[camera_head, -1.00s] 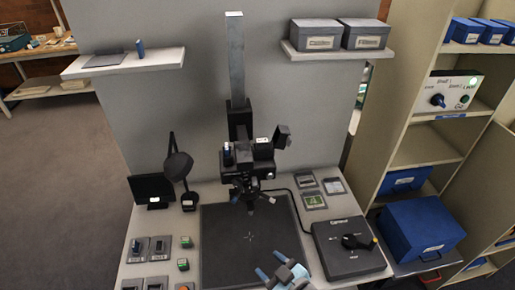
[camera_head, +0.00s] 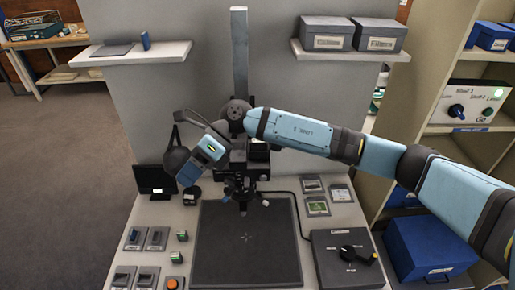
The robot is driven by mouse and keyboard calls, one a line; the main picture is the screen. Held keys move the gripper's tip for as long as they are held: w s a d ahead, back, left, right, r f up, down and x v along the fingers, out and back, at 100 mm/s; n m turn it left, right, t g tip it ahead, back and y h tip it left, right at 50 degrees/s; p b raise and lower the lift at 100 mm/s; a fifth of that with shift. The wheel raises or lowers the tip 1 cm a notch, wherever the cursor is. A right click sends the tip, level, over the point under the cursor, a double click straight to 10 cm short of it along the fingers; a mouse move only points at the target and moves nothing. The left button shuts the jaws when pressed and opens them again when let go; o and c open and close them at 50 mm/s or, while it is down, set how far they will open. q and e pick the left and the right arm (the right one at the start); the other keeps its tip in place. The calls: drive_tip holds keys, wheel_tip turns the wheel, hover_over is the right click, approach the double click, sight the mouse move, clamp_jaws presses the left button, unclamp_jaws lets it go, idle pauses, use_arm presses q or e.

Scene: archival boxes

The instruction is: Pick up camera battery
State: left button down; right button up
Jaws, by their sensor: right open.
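Two small green-and-white blocks, which look like batteries, stand on the left of the table: one farther back (camera_head: 182,235) and one nearer (camera_head: 176,257). I cannot tell for sure which item is the camera battery. A blue piece (camera_head: 133,235) sits on the left one of the back pair of grey holders. My right gripper (camera_head: 190,172) is in the air above the table's back left, in front of the lamp, pointing down-left. It is open, with nothing seen between its fingers. My right arm partly hides the black camera (camera_head: 240,185) on its column. My left gripper is out of view.
A dark mat (camera_head: 246,270) lies under the camera. A small black screen (camera_head: 154,180) and lamp (camera_head: 177,160) stand at back left. Several grey holders (camera_head: 157,239) fill the left edge.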

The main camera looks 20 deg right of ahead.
drive_tip(key=w+d+r+n+t+h, duration=0.1)
drive_tip(key=w+d+r+t+h, duration=0.15)
drive_tip(key=w+d+h, duration=0.45)
wheel_tip(320, 180, up, 7)
drive_tip(key=t+h, duration=0.2)
drive_tip(key=h, duration=0.1)
hover_over(258, 147)
drive_tip(key=w, duration=0.1)
drive_tip(key=f, duration=0.2)
drive_tip(key=f+p, duration=0.1)
drive_tip(key=f, duration=0.5)
drive_tip(key=shift+w+a+f+p, duration=0.15)
drive_tip(key=shift+a+p, duration=0.1)
drive_tip(key=shift+p, duration=0.15)
drive_tip(key=f+p, duration=0.1)
drive_tip(key=f, duration=0.1)
drive_tip(key=d+f+p, duration=0.1)
drive_tip(key=f, duration=0.1)
drive_tip(key=shift+f, duration=0.6)
drive_tip(key=shift+a, duration=0.1)
drive_tip(key=shift+c, duration=0.2)
clamp_jaws()
